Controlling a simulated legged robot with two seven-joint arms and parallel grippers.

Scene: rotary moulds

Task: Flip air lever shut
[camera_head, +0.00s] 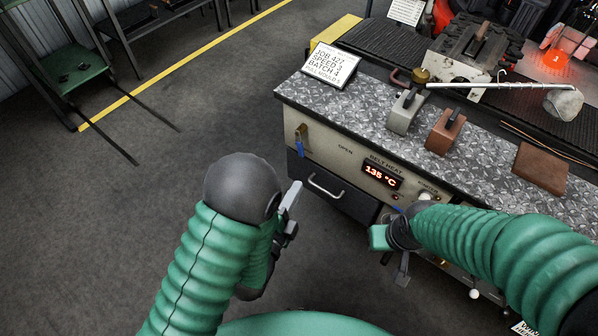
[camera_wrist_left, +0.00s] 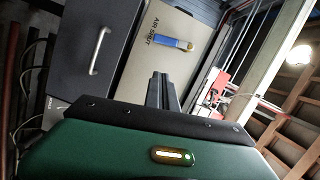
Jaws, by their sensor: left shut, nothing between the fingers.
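The air lever (camera_head: 299,147) is on the left end of the machine's cream front panel, with a blue handle and a brass pivot. Its handle hangs down from the pivot. In the left wrist view the blue handle (camera_wrist_left: 170,42) ends beside the words AIR SHUT. The word OPEN is to the lever's right in the head view. My left gripper (camera_head: 293,196) is shut and empty, below the lever and apart from it; its fingers (camera_wrist_left: 162,88) show in the wrist view. My right gripper (camera_head: 402,270) is low before the panel; its jaws are unclear.
A drawer handle (camera_head: 325,187) sticks out below the lever. The heat display (camera_head: 382,175) reads 135 °C. Metal blocks (camera_head: 405,111) and a sign (camera_head: 332,64) stand on the patterned worktop (camera_head: 310,98).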

